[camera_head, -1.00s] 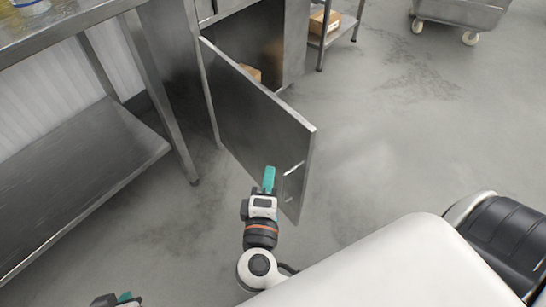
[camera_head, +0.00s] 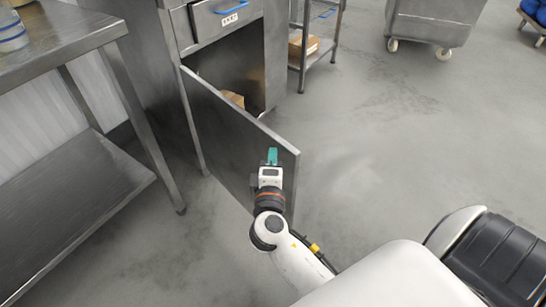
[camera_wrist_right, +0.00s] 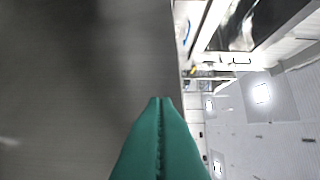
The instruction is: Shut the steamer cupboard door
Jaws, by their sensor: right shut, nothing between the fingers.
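The steamer cupboard door (camera_head: 226,127) is a grey metal panel hinged at its left edge, standing wide open from the cupboard (camera_head: 272,55). My right gripper (camera_head: 272,157) has teal fingers and is at the door's near face, close to its free edge; whether it touches the door I cannot tell. In the right wrist view the shut teal fingertips (camera_wrist_right: 160,101) hold nothing, and the dark door panel (camera_wrist_right: 70,80) fills the left side. The door handle is hidden in the head view. My left gripper is out of view.
A steel table with a lower shelf (camera_head: 75,205) stands left of the door. A cardboard box (camera_head: 233,98) sits inside the cupboard, below a drawer with a blue handle (camera_head: 232,7). A rack (camera_head: 318,42) and a wheeled bin (camera_head: 432,22) stand behind.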

